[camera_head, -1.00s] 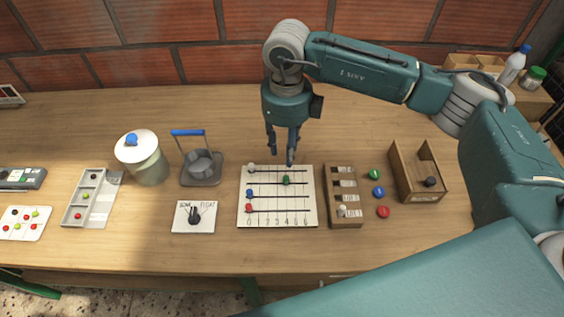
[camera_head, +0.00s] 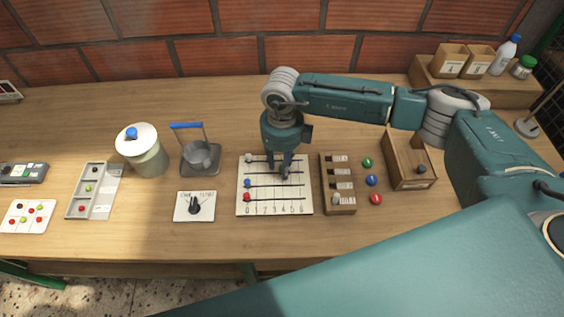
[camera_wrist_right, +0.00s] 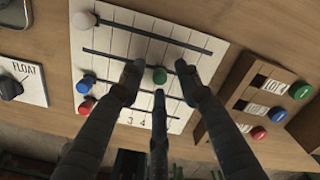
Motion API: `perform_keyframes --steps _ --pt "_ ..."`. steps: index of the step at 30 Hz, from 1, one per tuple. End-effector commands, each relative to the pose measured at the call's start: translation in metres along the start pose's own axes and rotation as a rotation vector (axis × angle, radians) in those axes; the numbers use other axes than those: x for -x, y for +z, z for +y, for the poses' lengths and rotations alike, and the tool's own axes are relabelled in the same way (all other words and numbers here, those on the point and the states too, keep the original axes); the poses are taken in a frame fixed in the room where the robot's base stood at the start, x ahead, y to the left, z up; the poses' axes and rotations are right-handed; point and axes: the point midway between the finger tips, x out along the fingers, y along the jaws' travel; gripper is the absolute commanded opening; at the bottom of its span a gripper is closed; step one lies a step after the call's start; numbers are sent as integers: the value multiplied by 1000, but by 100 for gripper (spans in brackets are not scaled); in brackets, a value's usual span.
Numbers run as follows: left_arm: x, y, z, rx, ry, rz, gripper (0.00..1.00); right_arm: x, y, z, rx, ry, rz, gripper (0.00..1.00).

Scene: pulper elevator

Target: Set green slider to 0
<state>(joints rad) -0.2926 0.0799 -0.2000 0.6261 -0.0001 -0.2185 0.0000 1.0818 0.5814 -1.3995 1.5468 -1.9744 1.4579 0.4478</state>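The white slider board (camera_head: 241,205) lies on the table with a scale from 0 to 6 along its front edge. The green slider knob (camera_wrist_right: 158,75) is in the second row, a little right of the board's middle; my right gripper hides it in the head view. The white knob (camera_head: 248,158), blue knob (camera_head: 247,182) and red knob (camera_head: 247,197) sit at the left ends of their rows. My right gripper (camera_head: 285,171) points down over the board. Its three fingers are spread around the green knob with visible gaps. My left gripper is not in view.
A dial panel (camera_head: 194,207) lies left of the board. A wooden switch box (camera_head: 339,183) stands close on its right, beside green, blue and red buttons (camera_head: 372,180). A metal container with a blue handle (camera_head: 201,160) and a lidded pot (camera_head: 143,155) stand at the back left.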

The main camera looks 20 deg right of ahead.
Motion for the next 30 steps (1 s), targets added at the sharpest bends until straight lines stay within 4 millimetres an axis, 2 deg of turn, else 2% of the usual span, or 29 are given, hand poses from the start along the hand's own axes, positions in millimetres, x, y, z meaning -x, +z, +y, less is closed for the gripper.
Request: perform_keyframes --steps 1,4,5,11,14,24,30 --pt "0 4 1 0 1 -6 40 0 0 0 0 0 0 23" --pt "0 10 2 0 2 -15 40 0 0 0 0 0 0 4" --pt "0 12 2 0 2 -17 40 0 0 0 0 0 0 0" --pt "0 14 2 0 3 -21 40 1 0 0 0 1 -1 0" --pt "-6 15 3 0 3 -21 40 -2 7 6 2 2 -3 0" --pt "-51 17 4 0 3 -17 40 -4 62 60 2 1 -6 0" --pt "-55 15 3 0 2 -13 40 1 73 71 0 0 -4 0"
